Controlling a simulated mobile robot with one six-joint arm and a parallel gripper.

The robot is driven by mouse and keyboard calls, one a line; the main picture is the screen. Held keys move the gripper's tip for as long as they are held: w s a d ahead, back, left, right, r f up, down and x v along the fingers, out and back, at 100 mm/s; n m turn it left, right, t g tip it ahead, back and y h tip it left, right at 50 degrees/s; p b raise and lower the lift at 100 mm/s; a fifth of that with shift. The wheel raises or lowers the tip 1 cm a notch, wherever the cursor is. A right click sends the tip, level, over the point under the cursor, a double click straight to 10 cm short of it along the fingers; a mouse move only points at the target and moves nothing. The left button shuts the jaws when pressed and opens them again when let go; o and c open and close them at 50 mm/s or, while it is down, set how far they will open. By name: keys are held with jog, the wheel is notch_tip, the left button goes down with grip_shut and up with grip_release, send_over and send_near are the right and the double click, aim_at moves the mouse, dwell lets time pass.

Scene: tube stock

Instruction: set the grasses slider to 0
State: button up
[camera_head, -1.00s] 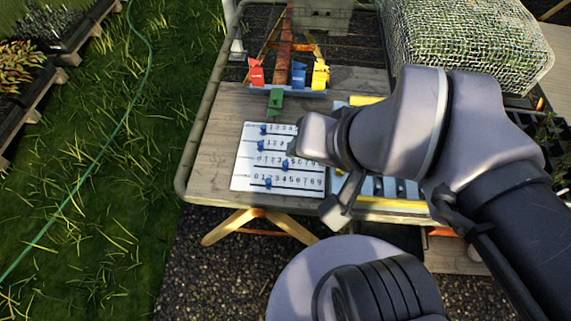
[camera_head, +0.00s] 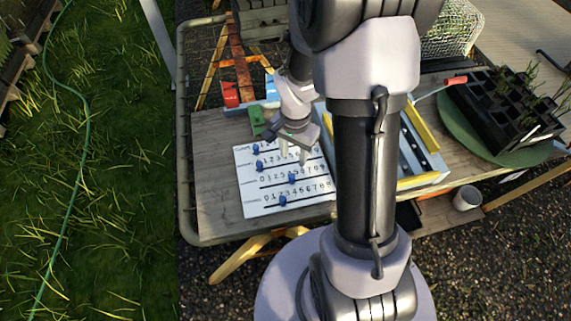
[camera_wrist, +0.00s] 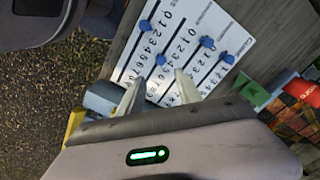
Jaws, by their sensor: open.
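The white slider board (camera_head: 245,186) lies on the wooden table, with several numbered rows and blue knobs. The row names are too small to read, so I cannot tell which is grasses. The top knob (camera_head: 256,149) and second knob (camera_head: 259,165) stand near the low end. The third knob (camera_head: 292,178) is farther along, and the bottom knob (camera_head: 283,200) is near 1 or 2. My gripper (camera_head: 295,158) is open and empty over the board's upper rows. In the wrist view its fingertips (camera_wrist: 160,80) point at the board (camera_wrist: 187,17), near one knob (camera_wrist: 161,60).
A blue-grey tray with yellow edges (camera_head: 420,125) sits right of the board. A green tag (camera_head: 256,120) and a red tag (camera_head: 230,94) stand behind it. A black seedling tray (camera_head: 508,115) is at the right. The table's left part is bare.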

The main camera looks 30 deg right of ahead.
aim_at(292, 176)
notch_tip(292, 176, down, 10)
jog(key=b, duration=0.3)
jog(key=shift+a+f, duration=0.1)
jog(key=shift+f, duration=0.15)
grip_shut()
dwell(1.0)
